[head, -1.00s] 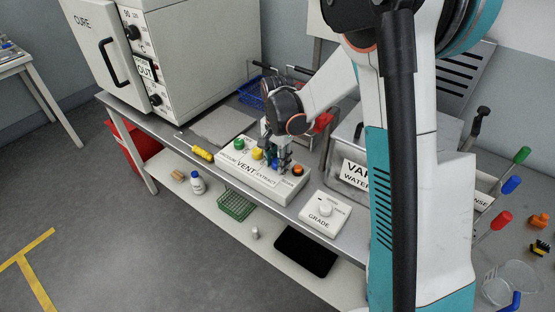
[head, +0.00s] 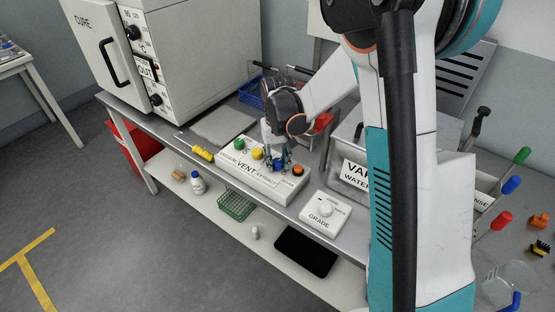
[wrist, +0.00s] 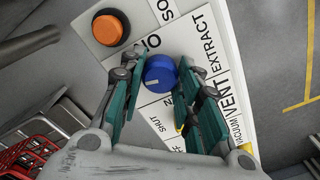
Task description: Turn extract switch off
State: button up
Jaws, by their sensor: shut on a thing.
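The vent box (head: 240,170), a white sloped panel with coloured knobs, sits at the front of the bench. Its blue extract knob (wrist: 160,73) is round with a short white mark on its face. The EXTRACT label is printed beside it. My gripper (wrist: 159,78) has its two teal-padded fingers on either side of the blue knob and is shut on it. In the head view my gripper (head: 278,160) reaches down onto the panel and hides much of the blue knob.
An orange knob (wrist: 108,30) sits close beside my fingers. Yellow (head: 257,153) and green (head: 239,144) knobs are to the left on the panel. A grade box (head: 324,212) stands to the right, with a steel water bath (head: 352,173) behind it.

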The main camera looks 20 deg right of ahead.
aim_at(277, 161)
jog(key=shift+n, duration=1.6)
jog(key=o, duration=1.1)
jog(key=shift+c, duration=0.2)
notch_tip(277, 161, up, 12)
